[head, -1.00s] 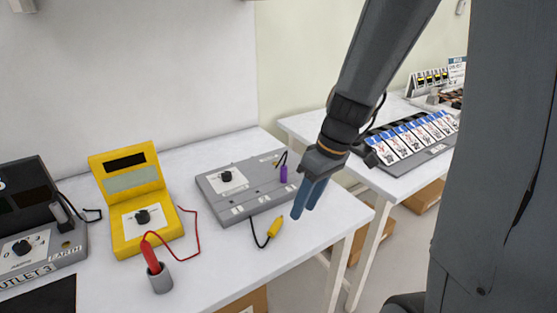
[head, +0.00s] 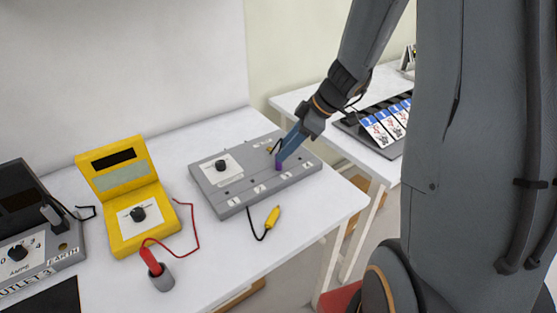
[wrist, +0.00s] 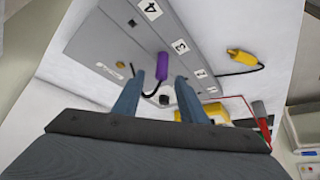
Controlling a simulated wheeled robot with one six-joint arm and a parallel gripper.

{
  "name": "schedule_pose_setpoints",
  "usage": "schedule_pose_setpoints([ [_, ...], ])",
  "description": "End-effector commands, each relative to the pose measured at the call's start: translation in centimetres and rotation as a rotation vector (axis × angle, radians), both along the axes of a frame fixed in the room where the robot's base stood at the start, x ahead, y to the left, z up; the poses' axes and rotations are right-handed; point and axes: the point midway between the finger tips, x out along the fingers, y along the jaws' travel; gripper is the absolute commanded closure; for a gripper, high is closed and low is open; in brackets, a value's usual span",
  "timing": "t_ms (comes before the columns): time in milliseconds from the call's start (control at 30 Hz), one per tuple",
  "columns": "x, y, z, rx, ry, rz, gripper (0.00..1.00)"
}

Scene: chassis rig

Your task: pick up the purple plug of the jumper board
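The jumper board (head: 232,190) is a grey box with a dial and numbered labels on the white table. It also shows in the wrist view (wrist: 100,45). The purple plug (head: 278,167) stands near the board's right end, with a black lead. In the wrist view the purple plug (wrist: 162,66) appears between my two blue fingertips, with a gap on each side. My gripper (head: 284,153) is over the board at the plug and partly hides it. In the wrist view my gripper (wrist: 160,76) is open. Whether the fingers are level with the plug cannot be told.
A yellow plug (head: 273,217) on a black lead lies on the table before the board. A dark instrument (head: 30,260) is far left. Another table with cards (head: 378,129) is right.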

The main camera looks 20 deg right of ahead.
Motion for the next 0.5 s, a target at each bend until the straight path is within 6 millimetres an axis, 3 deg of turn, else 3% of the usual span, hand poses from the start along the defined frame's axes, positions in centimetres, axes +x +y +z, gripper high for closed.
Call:
schedule_pose_setpoints([
  [233, 0.5, 1.7, -2.4, 0.000, 0.003, 0.001, 0.62],
  [500, 0.8, 2.0, -3.3, 0.000, 0.001, -0.002, 0.62],
])
